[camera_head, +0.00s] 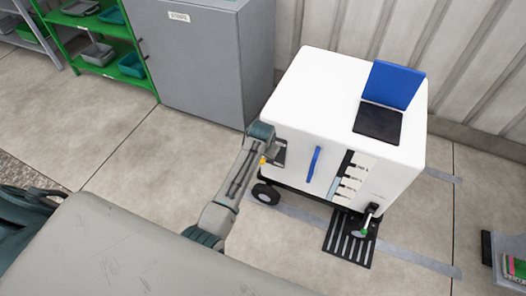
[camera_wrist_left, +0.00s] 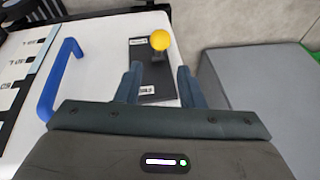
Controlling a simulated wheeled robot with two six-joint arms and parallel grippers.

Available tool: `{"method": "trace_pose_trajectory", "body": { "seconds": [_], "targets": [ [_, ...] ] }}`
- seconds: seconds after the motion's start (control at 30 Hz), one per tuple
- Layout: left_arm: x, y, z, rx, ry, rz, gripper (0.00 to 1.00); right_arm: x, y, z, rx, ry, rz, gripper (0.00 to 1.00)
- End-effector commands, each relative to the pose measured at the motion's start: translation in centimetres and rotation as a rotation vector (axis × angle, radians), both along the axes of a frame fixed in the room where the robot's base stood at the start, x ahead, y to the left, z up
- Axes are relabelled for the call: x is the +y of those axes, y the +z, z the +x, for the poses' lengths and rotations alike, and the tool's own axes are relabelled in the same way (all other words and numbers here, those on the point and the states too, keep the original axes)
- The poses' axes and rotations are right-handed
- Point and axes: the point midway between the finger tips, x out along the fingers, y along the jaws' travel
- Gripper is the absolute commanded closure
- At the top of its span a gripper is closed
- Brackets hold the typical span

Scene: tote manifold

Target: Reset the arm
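My left arm reaches up through the middle of the head view. Its gripper (camera_head: 264,140) is at the left front of a white wheeled cart (camera_head: 315,85). In the left wrist view its two fingers (camera_wrist_left: 158,78) are apart with nothing held between them. A yellow ball knob (camera_wrist_left: 160,40) on a dark plate (camera_wrist_left: 150,88) shows just beyond the fingertips; I cannot tell whether they touch it. The knob also shows as a small yellow spot in the head view (camera_head: 263,160). My right gripper is not in view.
A blue handle (camera_head: 313,163) stands out from the cart front, right of my left gripper. A slotted black floor grate (camera_head: 350,243) lies below. A grey cabinet (camera_head: 205,55) and green shelves (camera_head: 110,45) stand at upper left. The floor (camera_head: 130,150) left of the arm is clear.

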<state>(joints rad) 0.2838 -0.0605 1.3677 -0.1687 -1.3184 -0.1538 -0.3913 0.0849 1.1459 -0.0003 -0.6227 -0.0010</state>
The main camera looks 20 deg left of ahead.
Motion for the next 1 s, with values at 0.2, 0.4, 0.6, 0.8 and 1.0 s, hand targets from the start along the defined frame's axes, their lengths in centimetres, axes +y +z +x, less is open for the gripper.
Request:
{"method": "trace_pose_trajectory", "body": {
  "seconds": [0.2, 0.4, 0.6, 0.8, 1.0],
  "targets": [
    [0.0, 0.0, 0.0, 0.000, 0.000, 0.000, 0.65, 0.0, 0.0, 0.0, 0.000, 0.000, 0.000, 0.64],
    [0.1, -0.8, -0.5, 0.005, 0.000, 0.000, 0.65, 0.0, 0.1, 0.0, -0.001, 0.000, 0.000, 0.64],
    [1.1, -8.6, -6.3, 0.050, 0.012, -0.012, 0.65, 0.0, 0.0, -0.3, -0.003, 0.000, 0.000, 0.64],
    [3.0, -19.0, -17.5, 0.104, 0.043, -0.035, 0.65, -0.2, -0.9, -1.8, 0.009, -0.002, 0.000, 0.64],
    [5.1, -26.6, -30.7, 0.154, 0.084, -0.052, 0.65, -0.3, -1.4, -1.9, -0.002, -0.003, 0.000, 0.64]
  ]
}}
